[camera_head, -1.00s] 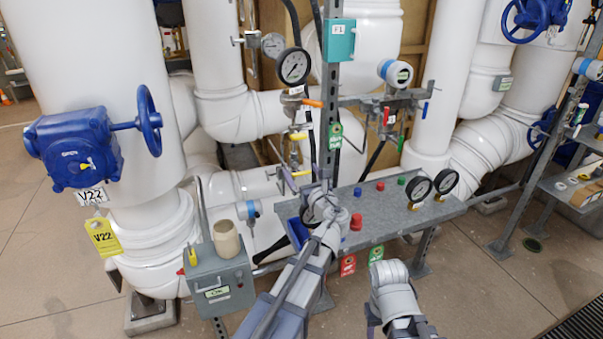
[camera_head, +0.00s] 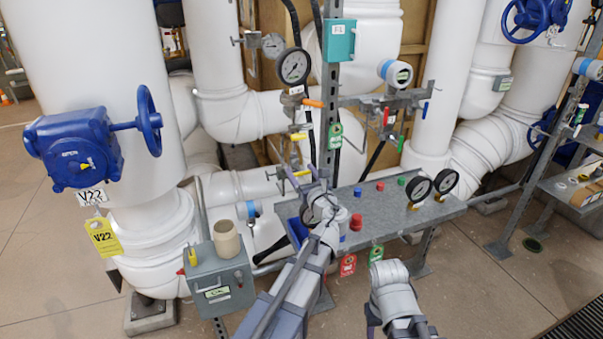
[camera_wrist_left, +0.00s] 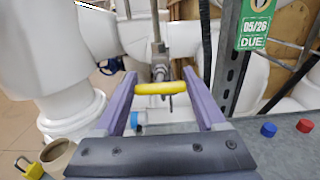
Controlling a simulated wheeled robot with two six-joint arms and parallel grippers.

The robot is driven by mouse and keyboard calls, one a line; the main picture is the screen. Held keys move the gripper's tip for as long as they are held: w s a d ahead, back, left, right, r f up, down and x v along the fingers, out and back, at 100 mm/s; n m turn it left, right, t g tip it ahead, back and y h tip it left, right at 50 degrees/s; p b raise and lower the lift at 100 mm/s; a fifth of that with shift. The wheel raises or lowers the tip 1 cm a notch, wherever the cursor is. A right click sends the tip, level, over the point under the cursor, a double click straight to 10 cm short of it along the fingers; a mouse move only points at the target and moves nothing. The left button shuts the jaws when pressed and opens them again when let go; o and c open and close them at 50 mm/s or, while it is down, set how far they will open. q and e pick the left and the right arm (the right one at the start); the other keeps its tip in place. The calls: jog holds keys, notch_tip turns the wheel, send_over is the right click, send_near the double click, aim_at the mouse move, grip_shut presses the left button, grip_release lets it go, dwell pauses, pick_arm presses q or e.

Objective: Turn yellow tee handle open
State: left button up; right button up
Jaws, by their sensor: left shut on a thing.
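The yellow tee handle (camera_wrist_left: 160,87) is a short bar on a thin metal valve stem. In the left wrist view it lies crosswise between the two purple fingers of my left gripper (camera_wrist_left: 162,82), which is shut on it, with a finger at each end. In the head view the handle (camera_head: 301,173) shows small between the fingertips of my left gripper (camera_head: 299,172), on the pipework left of the steel post. My right arm (camera_head: 395,300) shows at the lower right, but its gripper is not in view.
Another yellow handle (camera_head: 298,136) and an orange handle (camera_head: 313,102) sit above on the same pipework. A steel post (camera_head: 331,90) stands just right of my gripper. A metal shelf (camera_head: 395,215) with buttons and gauges lies to the right, a grey box (camera_head: 219,282) to the left.

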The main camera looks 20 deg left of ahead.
pick_arm(q)
jog(key=shift+c, duration=0.8)
jog(key=shift+n, duration=0.3)
jog(key=n, duration=0.4)
jog(key=shift+a, duration=0.1)
jog(key=n, duration=0.4)
jog(key=shift+s+f+n, duration=0.1)
jog(key=shift+n, duration=0.2)
jog(key=n, duration=0.4)
jog(key=shift+a+f, duration=0.1)
jog(key=n, duration=0.4)
jog(key=shift+f, duration=0.1)
jog(key=shift+s+n, duration=0.1)
jog(key=shift+n, duration=0.4)
jog(key=o, duration=1.3)
